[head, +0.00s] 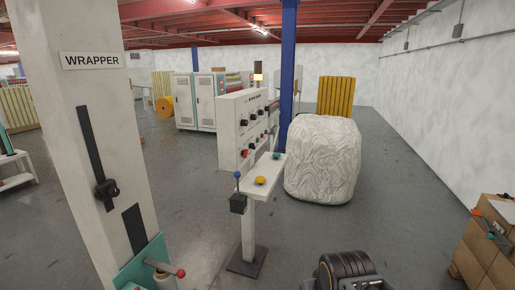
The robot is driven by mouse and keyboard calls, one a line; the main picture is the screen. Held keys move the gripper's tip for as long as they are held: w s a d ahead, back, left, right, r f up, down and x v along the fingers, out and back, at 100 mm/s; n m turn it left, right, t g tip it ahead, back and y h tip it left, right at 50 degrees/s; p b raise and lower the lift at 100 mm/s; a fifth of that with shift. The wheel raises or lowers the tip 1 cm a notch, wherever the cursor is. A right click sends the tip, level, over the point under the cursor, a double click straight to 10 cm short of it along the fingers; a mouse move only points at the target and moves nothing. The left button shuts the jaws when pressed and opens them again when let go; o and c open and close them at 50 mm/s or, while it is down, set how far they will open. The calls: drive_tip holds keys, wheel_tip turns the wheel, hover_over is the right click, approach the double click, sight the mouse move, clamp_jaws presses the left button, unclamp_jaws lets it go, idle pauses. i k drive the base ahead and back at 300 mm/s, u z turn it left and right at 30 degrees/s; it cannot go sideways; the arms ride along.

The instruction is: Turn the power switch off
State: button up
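Which of these is the power switch is too small to tell. A shelf (262,180) below holds a yellow button (261,180). A black box (238,204) with a blue-topped lever hangs at the shelf's left end.
A white column (75,150) marked WRAPPER, with a black knob and a red-tipped lever (168,270), stands close on the left. Boxes (485,255) are at right. Grey floor (405,220) between is clear.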

sight(245, 153)
drive_tip(key=u, duration=0.05)
drive_tip(key=i, duration=1.95)
drive_tip(key=u, duration=0.35)
